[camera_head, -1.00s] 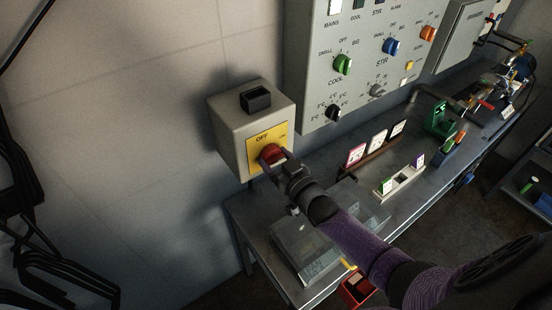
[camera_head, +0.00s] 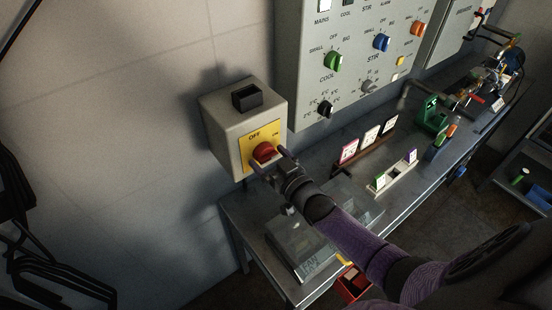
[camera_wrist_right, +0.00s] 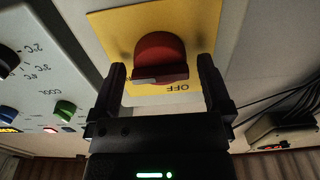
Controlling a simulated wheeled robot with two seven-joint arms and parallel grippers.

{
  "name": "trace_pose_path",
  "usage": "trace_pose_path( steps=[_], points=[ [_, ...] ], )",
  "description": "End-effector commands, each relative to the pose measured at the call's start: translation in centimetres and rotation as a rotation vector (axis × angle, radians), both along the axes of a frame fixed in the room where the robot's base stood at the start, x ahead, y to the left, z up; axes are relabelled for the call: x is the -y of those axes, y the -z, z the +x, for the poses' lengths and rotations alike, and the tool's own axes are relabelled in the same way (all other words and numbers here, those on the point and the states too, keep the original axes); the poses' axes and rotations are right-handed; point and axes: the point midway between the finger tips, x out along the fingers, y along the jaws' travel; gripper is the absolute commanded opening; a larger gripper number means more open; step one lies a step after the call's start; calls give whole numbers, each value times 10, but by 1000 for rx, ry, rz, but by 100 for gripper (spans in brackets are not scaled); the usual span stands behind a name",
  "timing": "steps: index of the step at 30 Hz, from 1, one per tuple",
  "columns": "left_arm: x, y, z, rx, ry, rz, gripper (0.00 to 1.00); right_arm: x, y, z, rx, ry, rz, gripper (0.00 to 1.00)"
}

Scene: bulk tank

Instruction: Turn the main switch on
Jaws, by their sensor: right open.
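The main switch is a red rotary knob (camera_head: 264,152) on a yellow plate (camera_head: 250,146) marked OFF, on the front of a grey box (camera_head: 235,125) on the wall. My left gripper is not in view.
A large control panel (camera_head: 350,50) with coloured knobs is on the wall to the right. Black tubing (camera_head: 40,265) hangs at the left.

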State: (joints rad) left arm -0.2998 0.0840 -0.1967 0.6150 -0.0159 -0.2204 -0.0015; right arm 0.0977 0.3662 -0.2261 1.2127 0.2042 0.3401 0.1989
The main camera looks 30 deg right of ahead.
Motion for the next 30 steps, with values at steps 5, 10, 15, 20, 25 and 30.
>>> trace_pose_path(
  steps=[5,10,15,20,25,30],
  points=[
    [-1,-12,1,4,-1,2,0,5,-2,-36,-4,0,-1,100],
    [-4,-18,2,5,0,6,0,10,-1,-74,-4,-1,-1,100],
    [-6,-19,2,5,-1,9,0,13,0,-92,-3,0,0,100],
    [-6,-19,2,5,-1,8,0,13,0,-94,-1,0,0,100],
    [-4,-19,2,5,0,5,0,13,0,-93,-1,0,0,100],
    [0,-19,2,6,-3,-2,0,13,0,-93,-2,0,0,100]
  ],
)
